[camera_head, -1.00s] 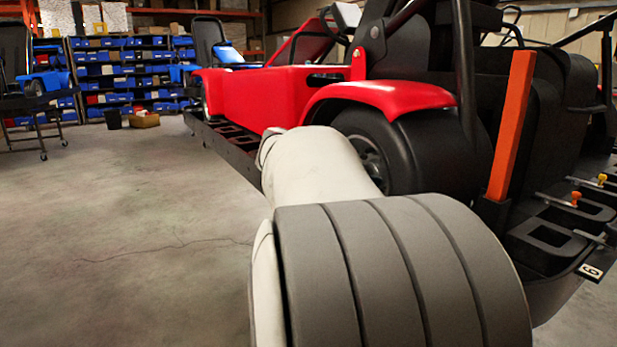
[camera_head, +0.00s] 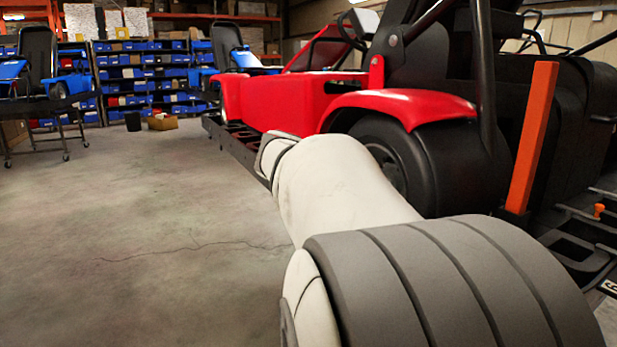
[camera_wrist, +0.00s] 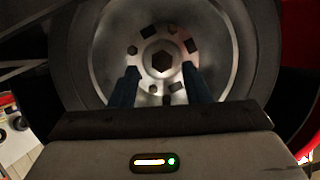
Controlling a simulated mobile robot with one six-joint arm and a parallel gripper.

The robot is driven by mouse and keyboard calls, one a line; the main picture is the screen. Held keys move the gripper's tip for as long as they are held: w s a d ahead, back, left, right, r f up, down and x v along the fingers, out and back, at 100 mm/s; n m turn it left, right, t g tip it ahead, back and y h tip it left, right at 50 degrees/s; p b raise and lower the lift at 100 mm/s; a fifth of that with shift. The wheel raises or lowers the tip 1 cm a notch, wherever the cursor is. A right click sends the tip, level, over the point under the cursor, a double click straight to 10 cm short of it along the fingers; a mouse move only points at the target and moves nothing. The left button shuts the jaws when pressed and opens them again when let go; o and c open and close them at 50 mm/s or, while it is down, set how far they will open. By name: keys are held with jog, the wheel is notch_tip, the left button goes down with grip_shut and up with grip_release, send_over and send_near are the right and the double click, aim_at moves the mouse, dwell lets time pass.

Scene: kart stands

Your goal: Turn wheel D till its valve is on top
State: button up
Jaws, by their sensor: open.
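A wheel (camera_wrist: 104,60) with a grey metal rim and dark tyre fills the wrist view, with a dark hexagon at its hub and several dark nuts or holes around it. My gripper (camera_wrist: 160,68) is open, its two dark blue fingers pointing at the hub, one on each side; I cannot tell whether they touch it. In the head view a black rear wheel (camera_head: 455,165) sits under the red fender, partly hidden by my arm. My gripper is hidden there. I cannot make out a valve or a letter D.
The red kart (camera_head: 275,100) rests on a dark stand (camera_head: 232,148). An orange post (camera_head: 533,135) rises behind the wheel. Concrete floor (camera_head: 130,220) is clear at left. Another stand (camera_head: 40,110) with a blue kart and shelves of blue bins (camera_head: 145,75) stand farther back.

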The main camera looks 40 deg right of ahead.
jog(key=v, duration=0.4)
jog(key=shift+p, duration=0.3)
